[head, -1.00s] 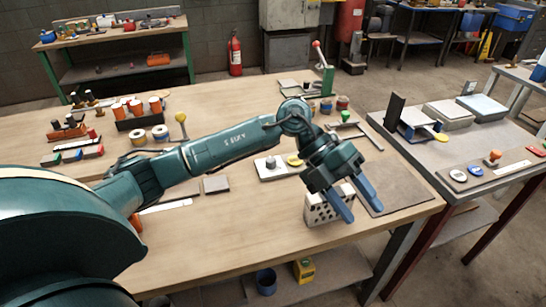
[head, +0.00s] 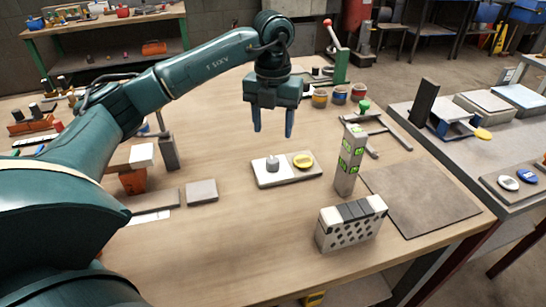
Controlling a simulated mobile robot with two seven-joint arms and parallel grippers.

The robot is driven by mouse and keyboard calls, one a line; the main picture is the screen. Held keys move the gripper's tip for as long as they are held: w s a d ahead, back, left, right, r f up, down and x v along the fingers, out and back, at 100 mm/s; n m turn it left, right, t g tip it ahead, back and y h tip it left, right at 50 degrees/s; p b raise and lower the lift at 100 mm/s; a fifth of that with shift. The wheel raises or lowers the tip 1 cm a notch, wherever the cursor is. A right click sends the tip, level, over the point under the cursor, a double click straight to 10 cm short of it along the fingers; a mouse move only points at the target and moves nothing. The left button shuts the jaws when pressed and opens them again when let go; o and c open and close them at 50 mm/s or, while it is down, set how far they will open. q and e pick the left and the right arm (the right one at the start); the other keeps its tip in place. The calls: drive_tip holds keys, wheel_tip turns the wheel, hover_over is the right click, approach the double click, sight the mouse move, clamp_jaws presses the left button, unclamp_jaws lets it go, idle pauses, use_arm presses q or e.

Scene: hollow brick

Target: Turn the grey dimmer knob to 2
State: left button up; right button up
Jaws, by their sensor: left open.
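The grey dimmer knob (head: 272,164) stands on the left part of a pale flat plate (head: 275,180) in the middle of the workbench. Any marks around the grey knob are too small to read. My left gripper (head: 273,133) points down with its two blue fingers apart and nothing between them. In the picture it is just above the grey knob, apart from it. My right gripper is out of view.
A grey post with green marks (head: 348,160) stands right of the plate. A perforated block (head: 350,225) is near the front edge, beside a dark flat mat (head: 420,198). A small grey slab (head: 202,191) lies to the left. The wood in front of the plate is clear.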

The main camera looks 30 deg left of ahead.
sight(273, 159)
use_arm(q)
wheel_tip(273, 159, down, 10)
drive_tip(key=shift+r, duration=0.1)
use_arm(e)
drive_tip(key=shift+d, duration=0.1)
use_arm(q)
drive_tip(key=c, duration=1)
drive_tip(key=shift+o, duration=0.2)
